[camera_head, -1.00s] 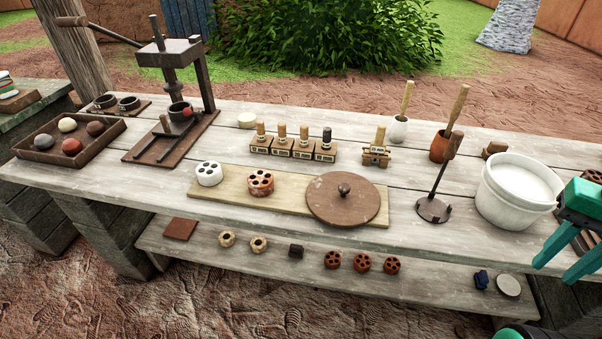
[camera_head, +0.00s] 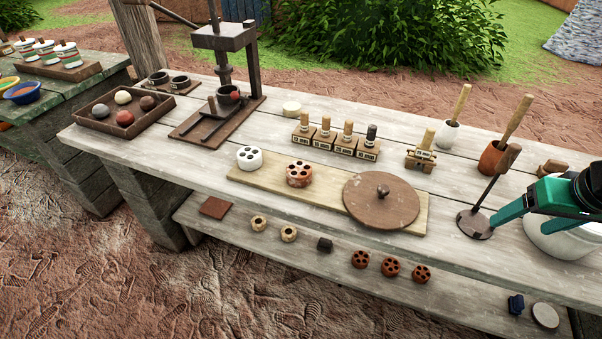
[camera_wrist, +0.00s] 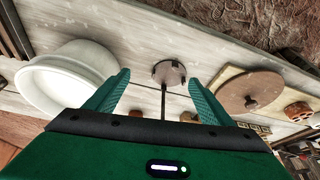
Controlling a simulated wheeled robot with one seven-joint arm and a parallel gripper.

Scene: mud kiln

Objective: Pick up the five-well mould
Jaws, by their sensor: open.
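The orange-brown drum also shows at the right edge of the wrist view (camera_wrist: 298,110). My green gripper (camera_wrist: 158,78) is open and empty. In the head view it is at the far right, over the white bucket and well away from both drums.
A round wooden disc with a knob (camera_head: 381,201) lies on the board, between the drums and my gripper. A dark upright rod on a round base (camera_head: 475,224) stands near my gripper, left of the white bucket (camera_head: 560,240). Small stamps (camera_head: 335,146) stand behind the board.

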